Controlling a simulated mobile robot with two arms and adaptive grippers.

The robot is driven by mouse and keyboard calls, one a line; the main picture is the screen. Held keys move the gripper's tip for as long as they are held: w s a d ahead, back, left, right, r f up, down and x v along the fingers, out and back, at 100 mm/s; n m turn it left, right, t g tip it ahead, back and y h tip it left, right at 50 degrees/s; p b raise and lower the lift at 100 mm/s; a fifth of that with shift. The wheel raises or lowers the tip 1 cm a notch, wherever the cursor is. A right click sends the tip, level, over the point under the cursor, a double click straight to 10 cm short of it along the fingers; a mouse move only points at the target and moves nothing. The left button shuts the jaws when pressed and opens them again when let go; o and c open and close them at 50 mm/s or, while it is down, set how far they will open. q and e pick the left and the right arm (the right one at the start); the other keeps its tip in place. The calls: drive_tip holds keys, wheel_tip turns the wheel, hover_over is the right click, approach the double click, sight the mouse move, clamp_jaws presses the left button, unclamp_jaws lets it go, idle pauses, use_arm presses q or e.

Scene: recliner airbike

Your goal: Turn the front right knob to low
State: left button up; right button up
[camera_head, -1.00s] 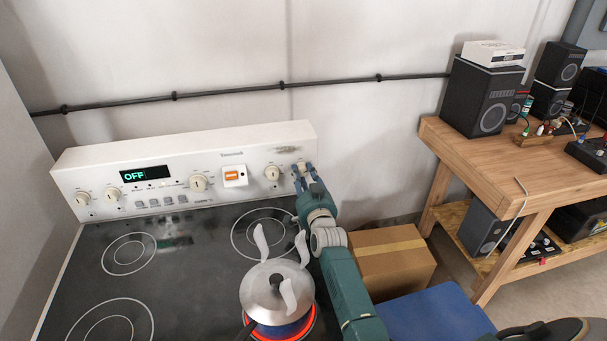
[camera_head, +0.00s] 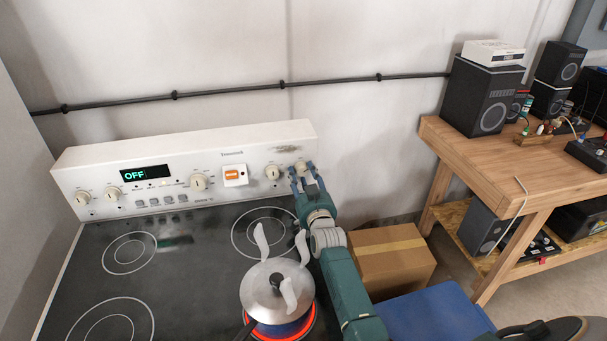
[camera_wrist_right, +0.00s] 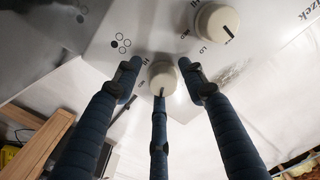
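The white knob at the right end of the stove's back panel shows in the head view (camera_head: 300,166) and in the right wrist view (camera_wrist_right: 163,74). Its dark pointer line faces the middle finger in the wrist view. A few markings, such as MED, show beside it, but its exact setting cannot be told. My right gripper (camera_head: 303,172) is open, its fingers around this knob with small gaps at the sides. It also shows in the right wrist view (camera_wrist_right: 159,72).
A lidded pot (camera_head: 275,284) stands on the glowing red front right burner, close to my right arm. Another knob (camera_head: 272,172) is left of the end knob. The panel display (camera_head: 146,173) reads OFF. A cardboard box (camera_head: 391,261) and wooden bench (camera_head: 470,160) stand at right.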

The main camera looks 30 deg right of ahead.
drive_tip(key=shift+s+r, duration=0.1)
drive_tip(key=shift+r, duration=0.1)
drive_tip(key=v, duration=1.2)
drive_tip(key=shift+f, duration=0.15)
